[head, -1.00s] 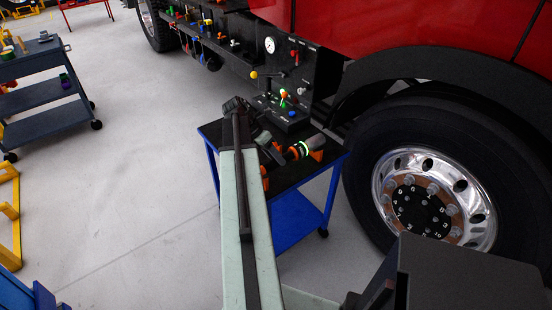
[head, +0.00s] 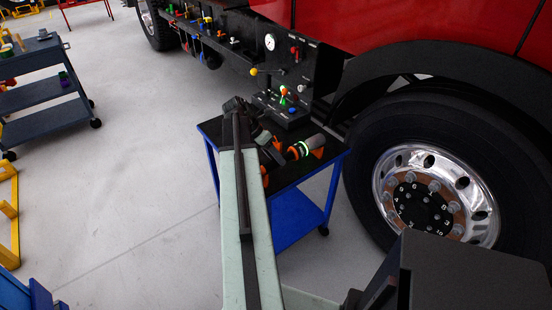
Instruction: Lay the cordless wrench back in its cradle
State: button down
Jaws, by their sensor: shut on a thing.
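The cordless wrench (head: 303,148) is over the black top of the blue cart (head: 327,168). It has a grey end, a glowing green ring and an orange part. It lies slantwise, its grey end toward the back right. My gripper (head: 272,148) is at the wrench's left part and is shut on it; the arm in front hides much of the jaws. Orange cradle pieces (head: 318,154) show under the wrench's right end, and another orange bit shows beside my arm. I cannot tell whether the wrench rests in the cradle or hangs just above it.
A black control box (head: 284,112) with coloured knobs stands at the cart's back edge. The truck wheel (head: 432,195) is close on the right. A dark grey trolley (head: 45,90) stands far left. The floor between is clear.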

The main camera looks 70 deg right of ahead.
jog(key=shift+f, duration=0.25)
jog(key=c, duration=1)
grip_release()
jog(key=shift+r, duration=0.1)
jog(key=shift+o, duration=0.2)
jog(key=p+v, duration=0.6)
jog(key=v, duration=0.1)
jog(key=shift+w+r, duration=0.2)
jog(key=shift+r, duration=0.1)
jog(key=shift+a, duration=0.1)
